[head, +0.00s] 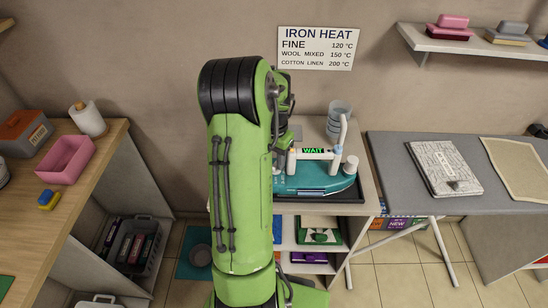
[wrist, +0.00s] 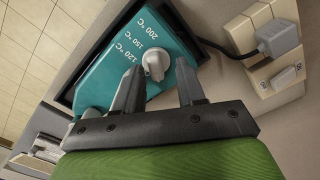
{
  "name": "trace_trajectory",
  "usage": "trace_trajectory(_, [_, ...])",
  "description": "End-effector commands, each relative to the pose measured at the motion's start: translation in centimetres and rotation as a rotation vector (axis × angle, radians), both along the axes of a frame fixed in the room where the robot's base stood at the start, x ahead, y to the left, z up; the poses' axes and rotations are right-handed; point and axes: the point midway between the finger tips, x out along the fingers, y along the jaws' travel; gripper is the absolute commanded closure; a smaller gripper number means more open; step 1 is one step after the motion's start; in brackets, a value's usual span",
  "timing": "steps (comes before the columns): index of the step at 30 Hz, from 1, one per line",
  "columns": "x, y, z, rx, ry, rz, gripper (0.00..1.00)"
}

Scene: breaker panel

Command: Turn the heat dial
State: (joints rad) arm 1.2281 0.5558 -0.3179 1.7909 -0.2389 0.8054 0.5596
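The heat dial (wrist: 155,64) is a white knob on a teal plate (wrist: 95,90) in the wrist view. Printed marks for 120, 150 and 200 °C lie around it. I cannot tell surely which mark its pointer faces. My gripper (wrist: 159,68) is open, with one fingertip on each side of the dial; I cannot tell if either touches it. In the head view, the teal ironing station (head: 318,182) stands on a small stand, its green display (head: 314,150) reading WAIT. My arm hides part of it, and my fingers are not clear there.
A wall sign (head: 318,47) lists fine 120, wool mixed 150 and cotton linen 200 °C. A grey plug (wrist: 279,38) with a cable and a switch (wrist: 288,76) are close right of the dial. An ironing board (head: 400,150) stands at the right, a wooden counter (head: 95,150) at the left.

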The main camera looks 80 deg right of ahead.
Motion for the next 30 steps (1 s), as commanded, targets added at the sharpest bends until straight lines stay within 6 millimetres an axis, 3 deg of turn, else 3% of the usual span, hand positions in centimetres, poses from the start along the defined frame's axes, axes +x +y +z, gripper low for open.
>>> trace_trajectory(1, [0.0, 0.0, 1.4, -0.005, 0.002, -0.002, 0.57])
trace_trajectory(10, [1.3, 0.7, 6.7, -0.005, 0.000, 0.016, 0.57])
trace_trajectory(30, [1.6, 0.8, 6.8, -0.003, -0.001, 0.021, 0.57])
